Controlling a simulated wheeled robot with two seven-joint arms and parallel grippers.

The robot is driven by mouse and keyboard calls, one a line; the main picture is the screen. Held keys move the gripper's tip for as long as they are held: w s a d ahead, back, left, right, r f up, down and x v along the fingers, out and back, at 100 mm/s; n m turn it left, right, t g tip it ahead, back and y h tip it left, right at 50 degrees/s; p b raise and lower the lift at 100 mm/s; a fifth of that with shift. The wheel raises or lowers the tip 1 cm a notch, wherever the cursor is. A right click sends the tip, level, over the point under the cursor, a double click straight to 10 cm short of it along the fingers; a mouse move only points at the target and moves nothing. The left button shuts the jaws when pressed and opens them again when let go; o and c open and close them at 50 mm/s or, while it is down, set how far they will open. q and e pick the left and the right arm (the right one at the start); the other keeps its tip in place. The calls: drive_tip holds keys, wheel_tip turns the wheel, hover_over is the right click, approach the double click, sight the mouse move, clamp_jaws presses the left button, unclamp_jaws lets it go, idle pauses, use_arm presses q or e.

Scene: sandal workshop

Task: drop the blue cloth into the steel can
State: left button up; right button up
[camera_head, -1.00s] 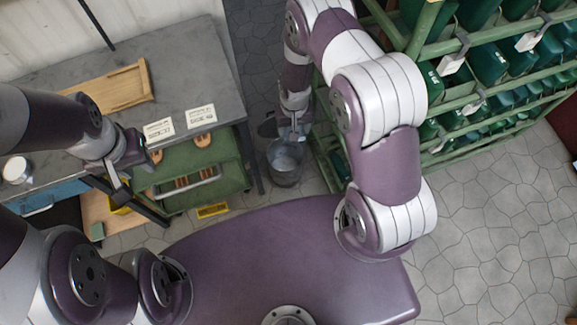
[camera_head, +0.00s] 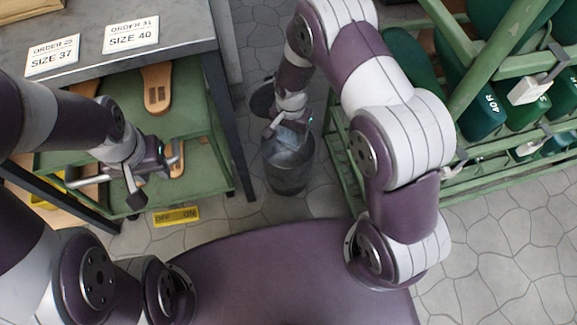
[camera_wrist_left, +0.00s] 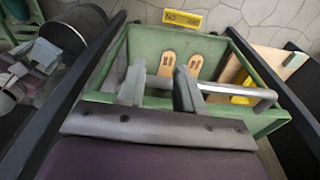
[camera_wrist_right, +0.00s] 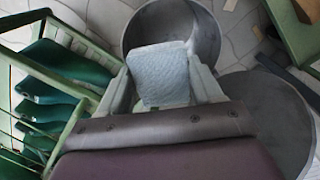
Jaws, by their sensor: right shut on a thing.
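The steel can (camera_head: 287,172) stands on the floor at the centre of the head view, its mouth upward. My right gripper (camera_head: 284,124) is above its mouth. In the right wrist view its fingers are shut on the pale blue cloth (camera_wrist_right: 160,75), which hangs between them over the opening of the can (camera_wrist_right: 205,30). My left gripper (camera_head: 155,175) is near the green cart's bar.
A dark round disc (camera_head: 262,99) lies close beside the can. The green cart (camera_head: 215,160) with wooden soles stands left, under the grey table (camera_head: 185,25) with size cards. A green rack (camera_head: 345,160) of green lasts stands right. Stone floor lies between.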

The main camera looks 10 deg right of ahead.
wheel_tip(320, 180, down, 6)
drive_tip(key=b, duration=0.6)
drive_tip(key=shift+r, duration=0.25)
drive_tip(key=o, duration=1.1)
drive_tip(key=shift+r, duration=0.1)
wheel_tip(320, 180, up, 12)
drive_tip(key=p, duration=0.7)
drive_tip(key=shift+f+p, duration=0.25)
drive_tip(key=shift+p, duration=0.15)
drive_tip(key=shift+r, duration=0.55)
drive_tip(key=shift+s+f, duration=0.1)
